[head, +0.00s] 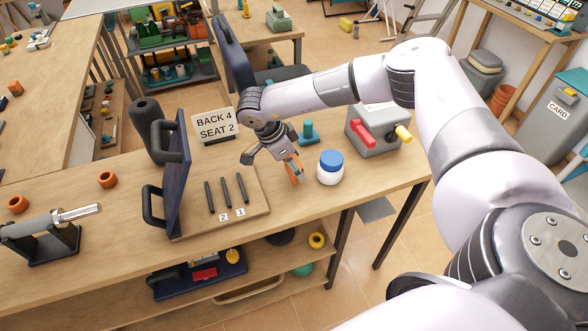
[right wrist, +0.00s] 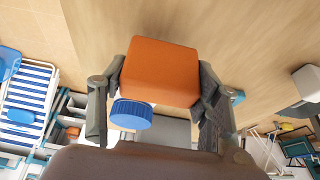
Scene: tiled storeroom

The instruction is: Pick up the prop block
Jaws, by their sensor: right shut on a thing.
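An orange block, the prop block (head: 294,170), is between the fingers of my right gripper (head: 272,165) in the head view, just left of a white jar with a blue lid (head: 330,167). In the right wrist view the orange block (right wrist: 160,72) fills the space between the two dark fingers of the gripper (right wrist: 158,98), which is shut on it. The blue lid (right wrist: 131,114) shows past the block there. I cannot tell whether the block still touches the bench top. My left gripper is not in view.
A board with black pegs (head: 255,205) and an upright dark panel with handles (head: 175,175) stand to the left. Behind are a sign reading BACK 4 SEAT 2 (head: 215,124), a teal piece (head: 308,132) and a grey box with red and yellow handles (head: 372,138).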

